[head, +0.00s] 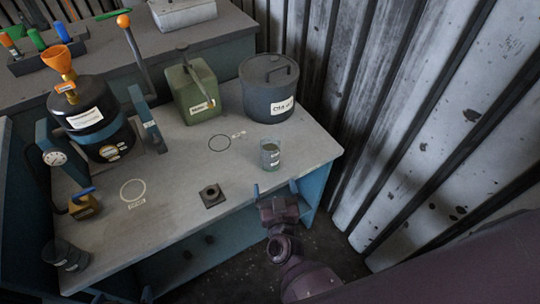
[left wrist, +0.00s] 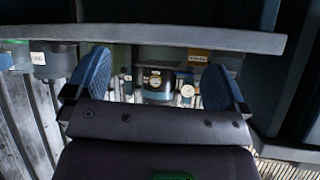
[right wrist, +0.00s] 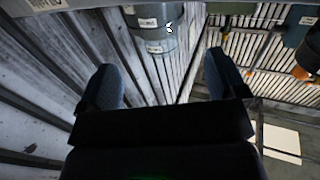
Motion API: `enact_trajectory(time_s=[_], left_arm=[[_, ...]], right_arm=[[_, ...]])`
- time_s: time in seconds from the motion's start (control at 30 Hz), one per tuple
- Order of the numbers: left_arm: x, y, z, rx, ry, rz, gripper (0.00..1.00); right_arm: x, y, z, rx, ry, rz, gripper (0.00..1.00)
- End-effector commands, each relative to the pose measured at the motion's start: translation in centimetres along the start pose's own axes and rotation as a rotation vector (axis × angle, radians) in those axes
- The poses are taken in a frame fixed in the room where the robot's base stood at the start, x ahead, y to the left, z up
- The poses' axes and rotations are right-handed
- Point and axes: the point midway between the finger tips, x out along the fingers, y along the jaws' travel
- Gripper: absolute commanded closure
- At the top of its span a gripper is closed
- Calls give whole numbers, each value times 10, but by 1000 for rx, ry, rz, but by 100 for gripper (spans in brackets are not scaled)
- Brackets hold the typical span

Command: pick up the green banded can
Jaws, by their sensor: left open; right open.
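A small grey-green can (head: 270,154) with pale labels stands upright near the right front edge of the bench. My right gripper (head: 276,190) is open and empty, just in front of the can and apart from it. In the right wrist view, a banded cylinder with two labels (right wrist: 152,32) shows beyond the open fingers; it looks like the same can, but I cannot be sure. My left gripper (head: 122,297) is at the bottom edge of the head view, partly cut off. The left wrist view shows its fingers (left wrist: 156,85) spread with nothing between them.
A dark lidded pot (head: 267,90) and a green canister (head: 192,92) stand behind the can. A black square block (head: 212,196) lies to its left. A dark can (head: 66,256) stands at the left front corner. A corrugated wall (head: 420,110) is close on the right.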

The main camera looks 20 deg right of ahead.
Motion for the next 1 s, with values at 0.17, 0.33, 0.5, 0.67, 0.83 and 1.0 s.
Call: enact_trajectory(time_s=[0.17,0.33,0.5,0.67,0.83,1.0], left_arm=[[1,0,6,0,-10,0,0],[2,1,8,0,-14,1,0],[2,1,7,0,-12,1,0],[3,1,8,0,-12,2,0],[6,2,9,1,-13,4,0],[8,3,3,2,-2,6,0]], right_arm=[[24,0,0,0,1,-2,10],[44,0,1,-1,0,-2,10],[52,0,1,0,0,-3,10],[64,1,3,-2,-1,-4,10],[86,3,6,-2,-1,-4,10],[100,3,5,0,-1,-4,10]])
